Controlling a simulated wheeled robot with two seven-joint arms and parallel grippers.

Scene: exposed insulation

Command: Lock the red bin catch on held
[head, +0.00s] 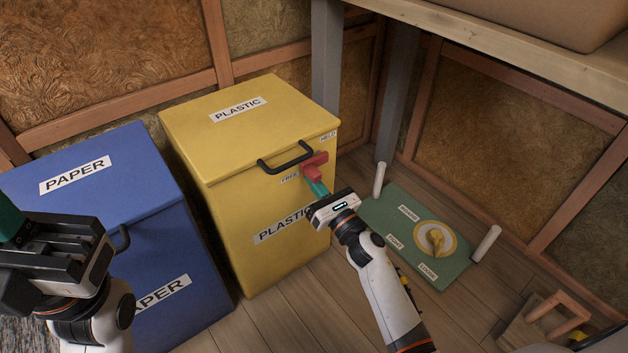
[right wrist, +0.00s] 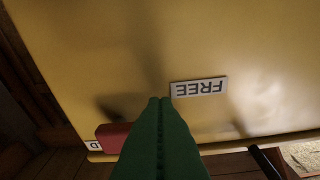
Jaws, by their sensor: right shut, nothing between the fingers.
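The red catch (head: 314,163) is on the front of the yellow plastic bin (head: 240,240), near its upper right corner. The FREE label (head: 290,179) is at its lower left and the HELD label (head: 328,136) above it to the right. My right gripper (head: 317,187) is shut and empty, its green fingertips just below the catch. In the right wrist view the shut fingers (right wrist: 160,103) point at the bin front beside the FREE label (right wrist: 198,88). They partly hide the red catch (right wrist: 113,137); I cannot tell whether they touch. My left gripper (head: 12,222) is at the left edge, fingertips unclear.
A black handle (head: 286,160) crosses the yellow bin's front beside the catch. The blue paper bin (head: 95,180) stands left. A green board (head: 385,215) with a yellow knob lies on the floor at right. A wooden item (head: 545,320) is at lower right. A grey post (head: 326,60) stands behind.

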